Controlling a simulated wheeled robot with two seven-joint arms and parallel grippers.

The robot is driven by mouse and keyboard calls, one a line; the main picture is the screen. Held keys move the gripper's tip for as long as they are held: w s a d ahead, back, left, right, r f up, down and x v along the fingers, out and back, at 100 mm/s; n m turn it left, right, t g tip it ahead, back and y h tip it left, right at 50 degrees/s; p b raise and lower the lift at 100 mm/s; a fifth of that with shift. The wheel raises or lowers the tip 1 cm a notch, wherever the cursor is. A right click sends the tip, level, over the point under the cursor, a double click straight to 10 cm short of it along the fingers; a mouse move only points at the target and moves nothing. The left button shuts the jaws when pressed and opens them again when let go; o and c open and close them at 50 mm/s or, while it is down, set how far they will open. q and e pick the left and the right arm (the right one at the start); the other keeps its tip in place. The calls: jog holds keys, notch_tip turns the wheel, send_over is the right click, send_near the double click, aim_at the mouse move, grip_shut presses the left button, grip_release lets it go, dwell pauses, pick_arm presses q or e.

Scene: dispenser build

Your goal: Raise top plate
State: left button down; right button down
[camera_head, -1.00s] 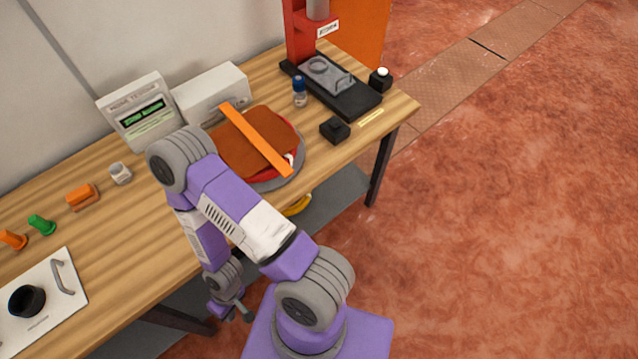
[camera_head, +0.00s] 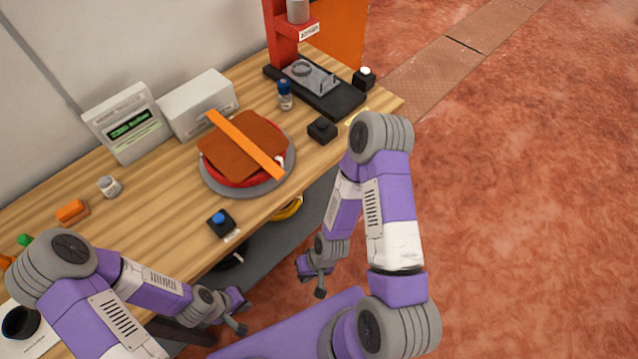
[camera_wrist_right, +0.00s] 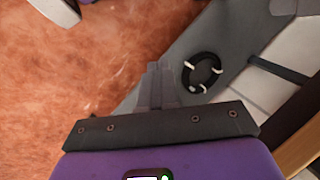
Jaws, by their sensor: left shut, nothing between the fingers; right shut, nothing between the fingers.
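A brown, roughly square plate (camera_head: 246,158) lies on top of a red round body on a grey round base (camera_head: 210,183), on the wooden table. I cannot tell whether this is the top plate. An orange bar (camera_head: 240,140) lies slantwise across it. My left gripper (camera_head: 240,315) is shut and empty, in front of the table's front edge. My right gripper (camera_head: 311,280) is shut and empty, lower than the tabletop and right of the left one. In the right wrist view its fingers (camera_wrist_right: 160,85) show together, over the floor and the grey lower shelf. Neither gripper touches the plate.
A blue-button box (camera_head: 221,222) and a black box (camera_head: 322,130) stand near the table's front edge. A red press (camera_head: 280,40), blue-capped bottle (camera_head: 285,97), display unit (camera_head: 125,122) and white box (camera_head: 198,103) stand behind. A black ring (camera_wrist_right: 203,73) lies on the shelf.

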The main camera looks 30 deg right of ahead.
jog(key=shift+d, duration=0.1)
jog(key=shift+s, duration=0.1)
jog(key=s+a+f+m+g+y+b, duration=0.2)
jog(key=s+a+m+g+y, duration=0.3)
jog(key=s, duration=0.3)
jog(key=w+a+r+m+t+y+b, duration=0.2)
jog(key=w+a+r+m+t+y, duration=0.3)
jog(key=w+r+y, duration=0.5)
jog(key=w+d+m+t+h, duration=0.5)
jog(key=d+m+t, duration=0.3)
jog(key=t, duration=0.4)
jog(key=w+d+m+t+h+b, duration=0.1)
jog(key=w+d+m+t+h, duration=0.4)
jog(key=w+d+m+t, duration=0.2)
jog(key=d+m+t, duration=0.2)
jog(key=m+t, duration=0.2)
jog(key=t, duration=0.2)
jog(key=shift+w+r+m, duration=0.3)
jog(key=shift+w, duration=0.05)
